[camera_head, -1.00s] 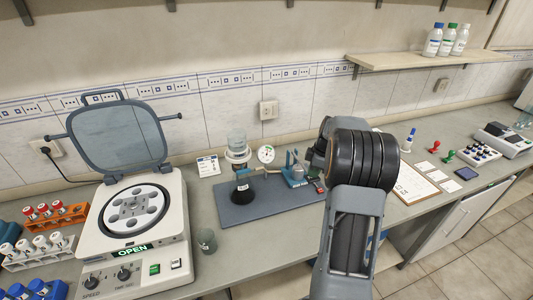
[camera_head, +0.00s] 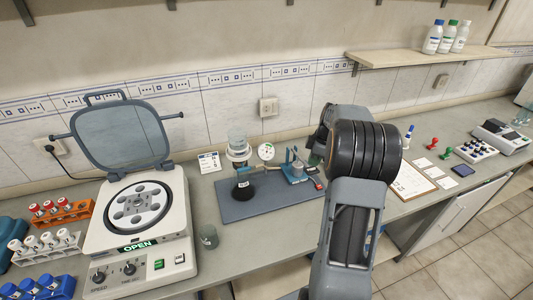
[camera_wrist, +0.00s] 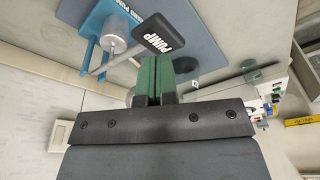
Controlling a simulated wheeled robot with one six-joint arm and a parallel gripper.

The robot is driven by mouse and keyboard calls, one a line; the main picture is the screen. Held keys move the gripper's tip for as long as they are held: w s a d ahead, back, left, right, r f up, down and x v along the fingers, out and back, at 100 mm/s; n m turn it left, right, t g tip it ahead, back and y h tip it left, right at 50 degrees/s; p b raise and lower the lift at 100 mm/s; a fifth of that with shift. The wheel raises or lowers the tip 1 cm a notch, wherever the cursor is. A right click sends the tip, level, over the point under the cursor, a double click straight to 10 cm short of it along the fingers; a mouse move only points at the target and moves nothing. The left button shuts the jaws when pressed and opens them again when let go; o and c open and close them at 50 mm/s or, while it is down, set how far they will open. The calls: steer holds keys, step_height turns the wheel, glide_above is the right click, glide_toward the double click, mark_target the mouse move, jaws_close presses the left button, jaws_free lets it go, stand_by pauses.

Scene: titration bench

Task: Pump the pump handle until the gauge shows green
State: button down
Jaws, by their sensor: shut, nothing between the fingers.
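The blue hand pump (camera_head: 294,170) stands on the right part of a blue-grey mat (camera_head: 262,204). In the wrist view, its blue frame (camera_wrist: 91,42) and silver cylinder (camera_wrist: 117,27) show at upper left. The pump handle is a metal rod ending in a black PUMP plate (camera_wrist: 166,34). My gripper (camera_wrist: 156,60) has green fingers, shut and empty, with their tips close to the plate's lower edge; I cannot tell whether they touch. The round white gauge (camera_head: 266,152) stands behind the mat; its reading is too small to make out. My arm hides most of the gripper in the head view.
A dark-filled flask (camera_head: 244,189) with a funnel (camera_head: 238,148) stands left of the pump. An open-lidded centrifuge (camera_head: 137,225) and a small beaker (camera_head: 208,236) are further left. A clipboard (camera_head: 411,182) lies to the right of my arm. The mat's front is clear.

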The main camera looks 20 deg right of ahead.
stand_by(0.3)
steer(key=shift+r+p, duration=1.7)
steer(key=shift+r, duration=0.85)
steer(key=m, duration=0.2)
steer(key=shift+d+f+m, duration=0.1)
steer(key=shift+f+m, duration=0.2)
steer(key=shift+m, duration=0.1)
steer(key=s+a+r+m+t+h, duration=0.1)
steer(key=s+a+r+m, duration=0.2)
steer(key=s+a, duration=0.6)
steer(key=s+a+r+m+t, duration=0.2)
steer(key=s+a+m, duration=0.3)
steer(key=s+a, duration=0.4)
steer(key=a+r, duration=0.1)
steer(key=a, duration=0.4)
steer(key=shift+s+a+r+m+t+h+b, duration=0.25)
steer(key=shift+a+r+m+t+h+b, duration=0.05)
steer(key=shift+a+m+h, duration=0.1)
